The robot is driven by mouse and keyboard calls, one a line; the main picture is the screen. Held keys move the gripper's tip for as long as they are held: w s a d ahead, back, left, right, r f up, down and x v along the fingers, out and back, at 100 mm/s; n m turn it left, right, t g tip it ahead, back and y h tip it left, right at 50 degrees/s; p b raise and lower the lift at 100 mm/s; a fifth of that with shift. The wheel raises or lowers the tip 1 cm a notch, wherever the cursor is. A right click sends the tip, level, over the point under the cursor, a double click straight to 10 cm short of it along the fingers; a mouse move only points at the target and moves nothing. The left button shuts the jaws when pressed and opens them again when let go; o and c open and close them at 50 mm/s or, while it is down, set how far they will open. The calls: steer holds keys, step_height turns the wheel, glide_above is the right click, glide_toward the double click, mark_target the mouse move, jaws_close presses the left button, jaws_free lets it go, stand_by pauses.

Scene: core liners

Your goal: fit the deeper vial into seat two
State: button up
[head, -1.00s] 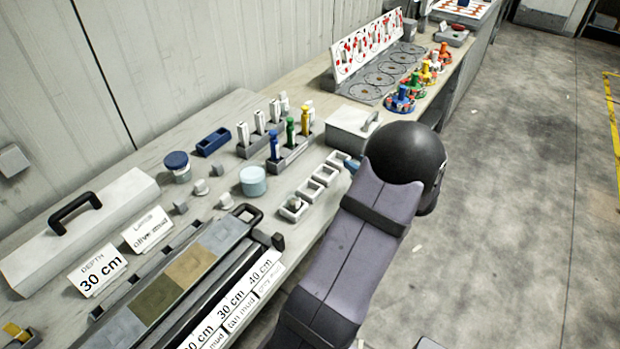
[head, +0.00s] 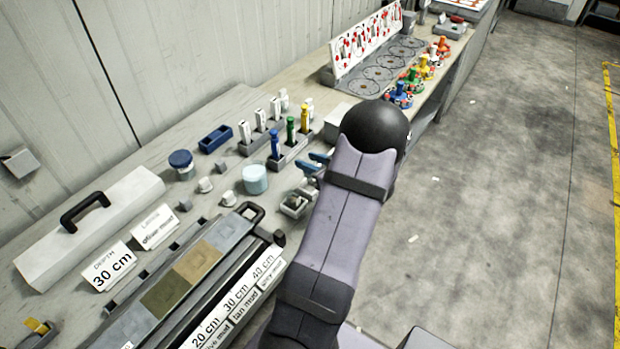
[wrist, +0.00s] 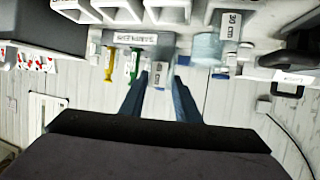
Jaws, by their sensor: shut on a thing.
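My gripper (head: 312,163) has blue fingers, and it hangs over the row of pale square seats. In the wrist view its fingers (wrist: 157,92) are shut on a small white vial (wrist: 158,74) with a label I cannot read. The vial is apart from the seats. The row of seats (wrist: 120,12) runs along the top of the wrist view. An upright piece labelled 30 cm (wrist: 229,26) stands at the right end of that row. In the head view the nearest seat (head: 294,208) holds something small and grey. My arm hides most of the other seats.
A samplers block (head: 293,157) with blue, green and yellow tools stands just behind the seats. A pale blue jar (head: 255,180) is to their left. A core tray (head: 190,270) lies at the near left, and a grey box (head: 346,118) stands beyond my gripper.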

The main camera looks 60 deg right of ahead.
mark_target(310, 177)
steer(key=shift+f+p, duration=0.55)
steer(key=shift+f, duration=2.6)
steer(key=shift+f, duration=0.1)
steer(key=shift+f, duration=0.15)
steer(key=o, duration=1)
steer(key=shift+r, duration=0.3)
steer(key=b+v, duration=0.2)
steer(key=v, duration=1)
steer(key=shift+a+f, duration=0.1)
